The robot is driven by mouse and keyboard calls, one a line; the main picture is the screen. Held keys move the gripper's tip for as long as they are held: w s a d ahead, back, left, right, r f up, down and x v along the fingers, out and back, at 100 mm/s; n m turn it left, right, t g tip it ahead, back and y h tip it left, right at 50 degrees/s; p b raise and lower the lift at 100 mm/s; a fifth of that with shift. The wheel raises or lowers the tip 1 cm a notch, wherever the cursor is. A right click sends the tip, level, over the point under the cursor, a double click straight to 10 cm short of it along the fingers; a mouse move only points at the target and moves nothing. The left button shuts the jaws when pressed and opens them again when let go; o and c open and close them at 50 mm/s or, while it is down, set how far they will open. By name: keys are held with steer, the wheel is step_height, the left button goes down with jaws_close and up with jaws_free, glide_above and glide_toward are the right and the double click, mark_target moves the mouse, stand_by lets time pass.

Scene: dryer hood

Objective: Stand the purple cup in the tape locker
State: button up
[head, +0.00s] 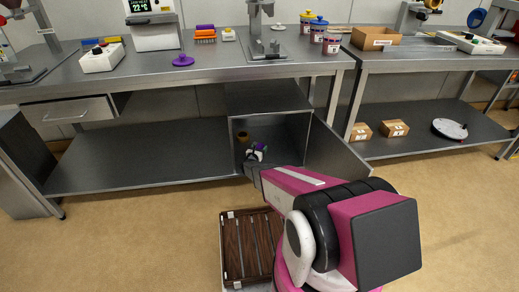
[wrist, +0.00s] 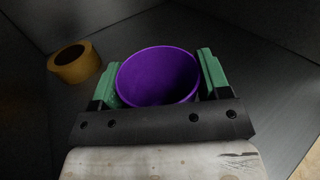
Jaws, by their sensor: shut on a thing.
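The purple cup (wrist: 158,78) sits between the two green finger pads of my gripper (wrist: 160,80) in the wrist view, its open mouth showing. My gripper is shut on the cup's sides. In the head view my gripper (head: 256,153) is inside the open tape locker (head: 289,127), and only a bit of the purple cup (head: 262,147) shows. A tan tape roll (wrist: 75,63) lies in the locker to the left of the cup; it also shows in the head view (head: 242,136). The cup's base is hidden, so I cannot tell whether it touches the locker floor.
The locker door (head: 337,155) stands open to the right. A steel bench (head: 215,64) with tools is above the locker. A crate with brown slats (head: 232,250) is on the floor left of my arm. Small boxes (head: 395,128) lie on the right lower shelf.

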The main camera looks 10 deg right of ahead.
steer(key=shift+f, duration=0.1)
steer(key=o, duration=0.9)
steer(key=shift+s+a+r, duration=0.1)
steer(key=shift+s+r, duration=0.1)
steer(key=v, duration=1.1)
steer(key=shift+s+a, duration=0.15)
steer(key=shift+s, duration=0.1)
